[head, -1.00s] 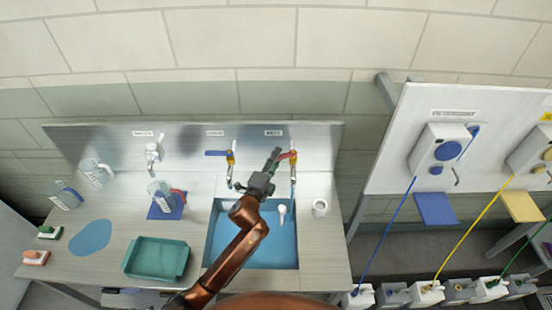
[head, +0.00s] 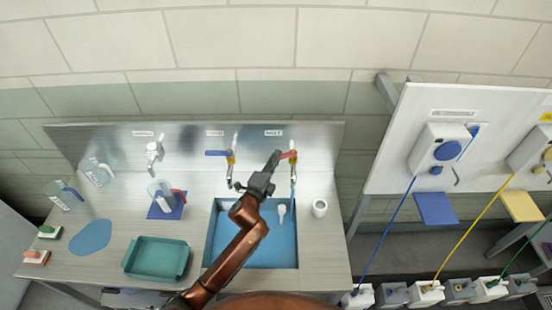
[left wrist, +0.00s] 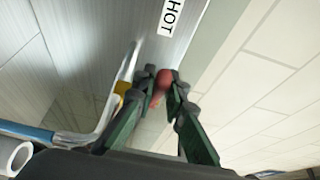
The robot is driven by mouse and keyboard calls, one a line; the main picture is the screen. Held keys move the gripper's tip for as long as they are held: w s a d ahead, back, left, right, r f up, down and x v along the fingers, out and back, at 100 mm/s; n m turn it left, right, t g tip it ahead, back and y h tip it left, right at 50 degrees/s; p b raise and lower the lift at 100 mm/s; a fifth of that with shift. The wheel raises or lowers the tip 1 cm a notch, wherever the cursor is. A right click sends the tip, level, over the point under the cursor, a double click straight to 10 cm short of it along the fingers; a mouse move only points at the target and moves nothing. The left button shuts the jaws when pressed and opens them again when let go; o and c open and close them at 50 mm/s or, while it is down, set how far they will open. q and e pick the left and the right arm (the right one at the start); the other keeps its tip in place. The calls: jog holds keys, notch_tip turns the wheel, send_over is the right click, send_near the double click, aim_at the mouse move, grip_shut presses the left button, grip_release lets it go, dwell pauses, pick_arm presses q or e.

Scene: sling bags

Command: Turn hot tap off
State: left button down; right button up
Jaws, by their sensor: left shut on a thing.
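The hot tap has a red lever handle (head: 288,154) and a yellow-and-grey body (head: 293,172), under a label at the back of the sink. My left gripper (head: 277,155) is at the handle, reaching in from the left. In the left wrist view the two dark green fingers of the left gripper (left wrist: 164,82) are closed around the red handle (left wrist: 164,77), below the HOT label (left wrist: 170,17). A blue streak (left wrist: 25,132) comes off the end of the curved spout (left wrist: 110,115) and looks like running water. My right gripper is not in view.
A blue-handled tap (head: 217,153) is just left. The blue sink (head: 282,250) lies below, with a white cup (head: 320,208) to its right. A green tray (head: 157,258) and a jug (head: 160,194) on a blue mat stand on the left counter.

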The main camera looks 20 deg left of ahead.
pick_arm(q)
jog(key=shift+w+a+r+m+h+p, duration=0.1)
jog(key=shift+w+m+h+p, duration=0.15)
jog(key=shift+h+p, duration=0.2)
jog(key=shift+w+a+m+h+p, duration=0.15)
jog(key=shift+m+h+p, duration=0.2)
jog(key=shift+m+h, duration=0.15)
jog(key=c, duration=2)
grip_release()
jog(key=shift+o, duration=0.2)
jog(key=shift+s+a+f, duration=0.15)
jog(key=shift+s+f, duration=0.05)
jog(key=shift+s, duration=0.3)
jog(key=v, duration=1.1)
jog(key=shift+r, duration=0.2)
